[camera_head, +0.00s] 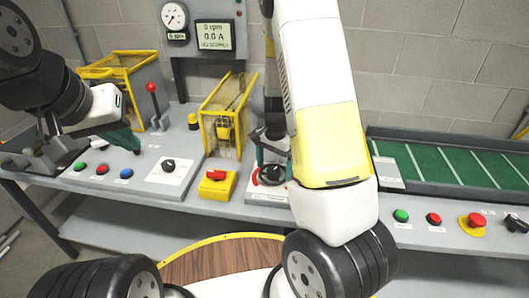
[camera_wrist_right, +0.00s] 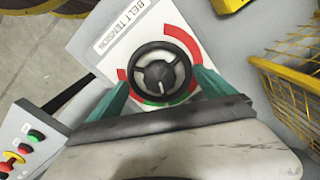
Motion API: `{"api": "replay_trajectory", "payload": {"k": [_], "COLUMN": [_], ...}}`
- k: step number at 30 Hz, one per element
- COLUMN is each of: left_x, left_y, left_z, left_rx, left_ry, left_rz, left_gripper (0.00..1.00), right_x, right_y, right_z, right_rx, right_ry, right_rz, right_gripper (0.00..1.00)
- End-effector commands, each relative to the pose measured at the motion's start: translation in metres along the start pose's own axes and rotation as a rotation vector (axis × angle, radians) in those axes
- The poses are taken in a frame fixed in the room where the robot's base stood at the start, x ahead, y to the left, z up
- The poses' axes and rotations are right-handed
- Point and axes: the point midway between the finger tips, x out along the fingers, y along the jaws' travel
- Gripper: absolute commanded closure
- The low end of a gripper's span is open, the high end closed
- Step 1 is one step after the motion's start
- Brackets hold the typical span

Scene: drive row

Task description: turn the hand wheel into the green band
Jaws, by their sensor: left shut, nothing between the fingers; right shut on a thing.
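The black hand wheel (camera_wrist_right: 158,72) sits on a white plate (camera_wrist_right: 112,42) lettered BELT TENSION in the right wrist view. Red arcs (camera_wrist_right: 183,42) and a short green band (camera_wrist_right: 156,103) show around it; I cannot make out a pointer. My right gripper (camera_wrist_right: 160,85) has one teal finger on each side of the wheel and is shut on it. In the head view the wheel (camera_head: 272,174) is partly hidden by my right gripper (camera_head: 272,160). My left gripper (camera_head: 134,143) is shut and empty above the bench's left part, apart from the wheel.
A yellow box with a red switch (camera_head: 216,184) and a yellow cage (camera_head: 228,115) stand left of the wheel. A display (camera_head: 215,35) reads 0 rpm, 0.0 A; a dial gauge (camera_head: 174,16) hangs beside it. A red-knobbed lever (camera_head: 153,100) stands near my left gripper. A green conveyor (camera_head: 455,165) lies right.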

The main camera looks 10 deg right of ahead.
Motion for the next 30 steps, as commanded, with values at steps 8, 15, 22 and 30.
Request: {"api": "replay_trajectory", "payload": {"k": [8,15,22,30], "left_x": [0.000,0.000,0.000,0.000], "left_y": [0.000,0.000,0.000,0.000], "left_z": [0.000,0.000,0.000,0.000], "left_rx": [0.000,0.000,0.000,0.000], "left_ry": [0.000,0.000,0.000,0.000], "left_rz": [0.000,0.000,0.000,0.000], "left_gripper": [1.00,1.00,1.00,1.00], "right_x": [-0.001,-0.001,-0.014,-0.060], "right_y": [-0.001,-0.001,-0.002,-0.002], "right_z": [-0.001,0.000,-0.001,-0.001], "right_rx": [0.000,0.000,-0.001,-0.001], "right_ry": [0.002,0.001,0.004,0.003], "right_rz": [-0.003,-0.002,-0.005,-0.005], "right_gripper": [0.47,0.00,0.00,0.00]}}
